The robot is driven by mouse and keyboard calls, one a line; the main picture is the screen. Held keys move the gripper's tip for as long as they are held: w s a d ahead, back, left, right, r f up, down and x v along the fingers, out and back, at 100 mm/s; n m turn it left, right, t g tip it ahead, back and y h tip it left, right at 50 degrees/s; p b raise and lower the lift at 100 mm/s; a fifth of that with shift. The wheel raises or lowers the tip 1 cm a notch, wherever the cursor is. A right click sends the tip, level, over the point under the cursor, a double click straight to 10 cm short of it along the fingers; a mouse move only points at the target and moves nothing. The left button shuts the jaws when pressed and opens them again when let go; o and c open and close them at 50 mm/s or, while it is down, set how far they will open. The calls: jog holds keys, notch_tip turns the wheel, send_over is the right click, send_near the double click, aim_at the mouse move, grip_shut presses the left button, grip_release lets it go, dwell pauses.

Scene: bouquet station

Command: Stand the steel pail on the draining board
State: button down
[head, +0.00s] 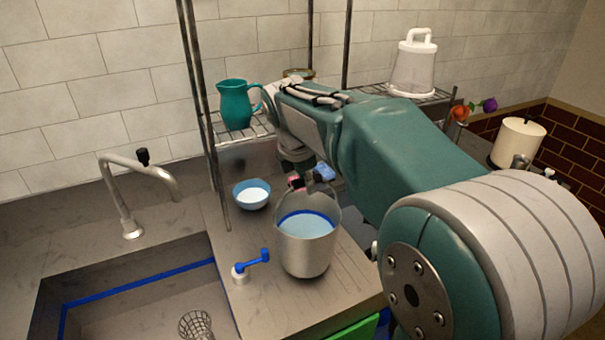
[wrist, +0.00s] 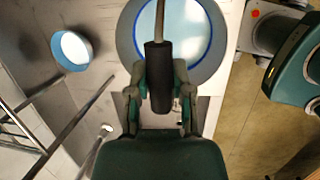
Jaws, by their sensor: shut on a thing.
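The steel pail (head: 306,252) is upright, with a blue band inside its rim and pale blue contents that look like water. It appears over the grooved draining board (head: 350,288), right of the sink. I cannot tell whether its base touches the board or hangs just above it. My gripper (head: 308,181) is above the pail, shut on its raised handle. In the wrist view, my gripper (wrist: 160,88) closes around the handle's dark grip (wrist: 158,70), with the pail (wrist: 213,52) below. My arm hides part of the area behind.
A blue bowl (head: 251,194) with white contents sits behind the pail. A small blue-handled valve (head: 252,264) stands close to its left. The sink (head: 140,300) and tap (head: 128,200) are at left. A wire rack holds a teal jug (head: 235,104) and a white lidded container (head: 413,65).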

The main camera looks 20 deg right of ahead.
jog(key=shift+f, duration=0.8)
jog(key=shift+a, duration=0.1)
jog(key=c, duration=0.5)
grip_release()
jog(key=shift+f, duration=0.15)
jog(key=v, duration=1.2)
jog(key=s+d+f+m+t, duration=0.1)
jog(key=s+f+m, duration=0.3)
jog(key=s+m, duration=0.2)
jog(key=s+d+f+m+t+y, duration=0.1)
jog(key=s+f+m, duration=0.4)
jog(key=s+m, duration=0.2)
jog(key=s+d+f+m+t+y, duration=0.1)
jog(key=s+f+m, duration=0.3)
jog(key=s+m, duration=0.3)
jog(key=shift+s+f+t, duration=0.25)
jog(key=shift+s+t, duration=0.05)
jog(key=shift+s, duration=0.7)
